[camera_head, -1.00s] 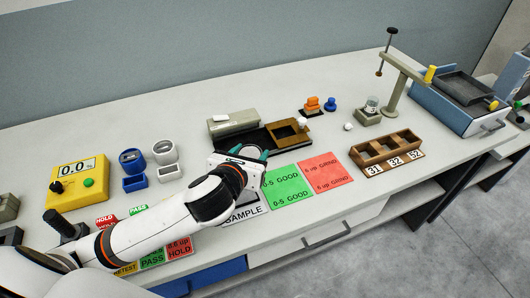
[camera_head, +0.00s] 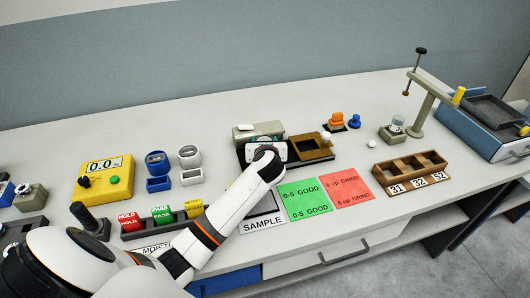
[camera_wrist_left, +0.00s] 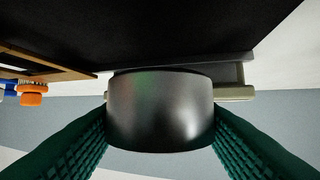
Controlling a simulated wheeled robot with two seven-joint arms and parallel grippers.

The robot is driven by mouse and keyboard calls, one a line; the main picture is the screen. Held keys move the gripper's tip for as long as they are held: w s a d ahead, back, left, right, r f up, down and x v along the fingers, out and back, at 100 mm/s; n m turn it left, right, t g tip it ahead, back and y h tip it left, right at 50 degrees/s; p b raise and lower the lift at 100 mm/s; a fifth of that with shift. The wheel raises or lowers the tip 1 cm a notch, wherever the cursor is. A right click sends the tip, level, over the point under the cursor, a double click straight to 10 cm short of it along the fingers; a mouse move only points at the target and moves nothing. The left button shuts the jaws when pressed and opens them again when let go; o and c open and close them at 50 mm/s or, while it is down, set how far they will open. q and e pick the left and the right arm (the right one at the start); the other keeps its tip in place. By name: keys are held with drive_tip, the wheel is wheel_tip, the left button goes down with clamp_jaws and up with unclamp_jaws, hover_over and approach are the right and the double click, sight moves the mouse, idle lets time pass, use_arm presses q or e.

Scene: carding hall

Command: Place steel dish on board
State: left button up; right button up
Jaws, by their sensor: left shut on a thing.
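The steel dish (camera_wrist_left: 160,110), a plain dark-grey metal cup shape, fills the middle of the left wrist view. My left gripper (camera_wrist_left: 160,125) is shut on it, with a green ribbed finger on either side. In the head view my left gripper (camera_head: 266,152) is over the left part of a black board (camera_head: 243,157), and hides the dish there. The wrist view looks upside down, with a broad black surface (camera_wrist_left: 150,30) close to the dish. I cannot tell whether they touch. My right gripper is not in view.
A brown wooden frame (camera_head: 311,147) sits on the board's right part, and a grey-green block (camera_head: 258,132) behind. Green (camera_head: 306,199) and red (camera_head: 350,188) cards and a SAMPLE card (camera_head: 262,226) lie in front. A compartmented wooden box (camera_head: 411,168) stands right.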

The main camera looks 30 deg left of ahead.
use_arm(q)
drive_tip(key=shift+f, duration=1.85)
drive_tip(key=shift+f, duration=0.15)
drive_tip(key=o, duration=1)
drive_tip(key=shift+r, duration=0.2)
drive_tip(key=v, duration=1.2)
drive_tip(key=shift+s+d+f, duration=0.1)
